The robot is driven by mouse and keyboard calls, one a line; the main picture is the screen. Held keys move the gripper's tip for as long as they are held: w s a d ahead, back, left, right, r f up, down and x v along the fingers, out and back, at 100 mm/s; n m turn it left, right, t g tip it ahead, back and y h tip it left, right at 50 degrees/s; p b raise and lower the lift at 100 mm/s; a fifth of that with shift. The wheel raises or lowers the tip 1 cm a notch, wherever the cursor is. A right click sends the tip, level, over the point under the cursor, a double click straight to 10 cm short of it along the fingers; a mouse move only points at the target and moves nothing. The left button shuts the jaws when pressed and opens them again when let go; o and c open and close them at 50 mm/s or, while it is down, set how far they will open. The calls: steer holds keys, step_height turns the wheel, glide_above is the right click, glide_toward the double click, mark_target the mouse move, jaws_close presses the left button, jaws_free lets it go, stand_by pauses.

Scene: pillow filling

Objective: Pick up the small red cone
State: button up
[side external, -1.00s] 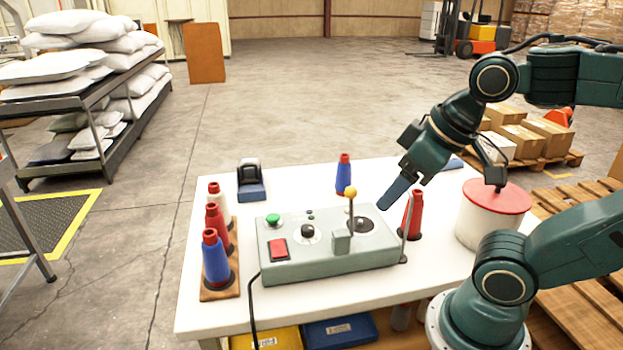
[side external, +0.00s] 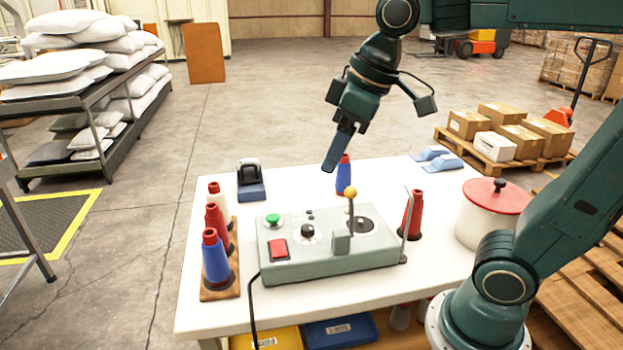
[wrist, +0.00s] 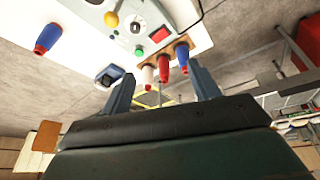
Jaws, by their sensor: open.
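A plain red cone (side external: 414,215) stands upright on the white table, right of the control box and partly behind a metal rod. In the wrist view this row shows between the fingers, with the red one (wrist: 163,65) in the middle. My gripper (side external: 328,168) is open and empty, above the table's back edge beside a lone blue cone (side external: 343,178).
The grey control box (side external: 325,250) with a yellow-knobbed lever fills the table's middle. A black-and-blue device (side external: 250,180) stands at the back left. A white pot with a red lid (side external: 485,215) is at the right.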

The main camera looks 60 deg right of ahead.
steer(key=w+a+n+g, duration=0.2)
steer(key=w+n, duration=0.3)
steer(key=w, duration=0.9)
steer(key=n+g, duration=0.2)
steer(key=n, duration=0.3)
glide_above(212, 206)
steer(key=d, duration=0.1)
step_height(212, 206, down, 7)
steer(key=shift+s+r, duration=0.2)
steer(key=shift+d, duration=0.1)
steer(key=shift+w+a+f, duration=0.1)
steer(key=shift+a+f, duration=0.05)
steer(key=shift+f, duration=1.3)
steer(key=shift+a+f, duration=0.15)
steer(key=shift+f, duration=1.25)
steer(key=shift+w+a+f, duration=0.1)
steer(key=shift+a+f, duration=0.05)
steer(key=shift+f, duration=1.3)
steer(key=shift+w+a+f, duration=0.1)
steer(key=shift+a+f, duration=0.05)
steer(key=shift+f, duration=1.15)
steer(key=shift+w+a+f, duration=0.1)
steer(key=shift+f, duration=1.15)
steer(key=shift+c, duration=0.2)
